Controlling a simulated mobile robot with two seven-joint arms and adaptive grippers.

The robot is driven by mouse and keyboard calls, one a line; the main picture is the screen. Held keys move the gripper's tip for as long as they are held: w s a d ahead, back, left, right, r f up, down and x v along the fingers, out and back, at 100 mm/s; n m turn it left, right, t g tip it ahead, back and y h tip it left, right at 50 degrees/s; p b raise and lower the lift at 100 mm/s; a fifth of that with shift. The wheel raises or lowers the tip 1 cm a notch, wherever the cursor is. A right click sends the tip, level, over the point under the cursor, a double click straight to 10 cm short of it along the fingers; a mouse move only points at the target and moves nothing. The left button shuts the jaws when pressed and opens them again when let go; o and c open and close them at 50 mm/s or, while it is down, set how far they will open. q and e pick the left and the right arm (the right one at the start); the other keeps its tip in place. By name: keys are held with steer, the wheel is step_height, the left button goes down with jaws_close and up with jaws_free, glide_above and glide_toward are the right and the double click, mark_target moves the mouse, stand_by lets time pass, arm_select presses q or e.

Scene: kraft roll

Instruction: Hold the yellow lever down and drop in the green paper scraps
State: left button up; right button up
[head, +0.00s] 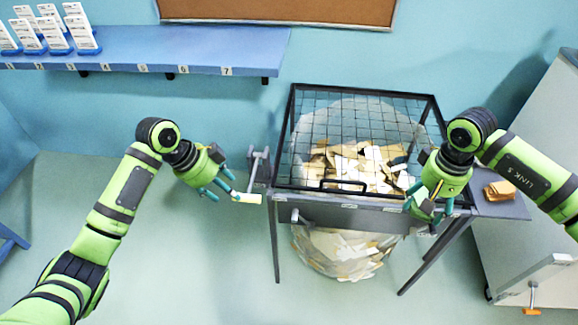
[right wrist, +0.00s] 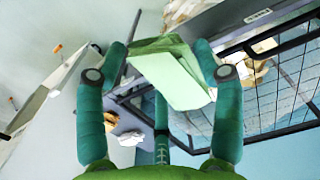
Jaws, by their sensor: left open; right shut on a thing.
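A pale yellow grip (head: 247,198) sits on a grey crank-like lever at the left side of a black-framed wire cage over a clear drum (head: 345,250) full of paper scraps. My left gripper (head: 224,189) is open, its fingertips just left of the grip; I cannot tell if they touch it. My right gripper (head: 424,212) is over the cage's front right edge. In the right wrist view, it is shut on folded green paper scraps (right wrist: 170,75). In the head view the scraps are hard to tell from the green gripper.
A small side shelf (head: 505,208) right of the cage bears a brown item (head: 500,190). A blue wall shelf (head: 150,50) holds card stands at the upper left. A grey cabinet (head: 530,170) stands at the right.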

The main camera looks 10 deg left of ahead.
mark_target(234, 200)
arm_select(q)
steer(key=shift+x, duration=2.15)
jaws_close()
steer(key=shift+f, duration=0.1)
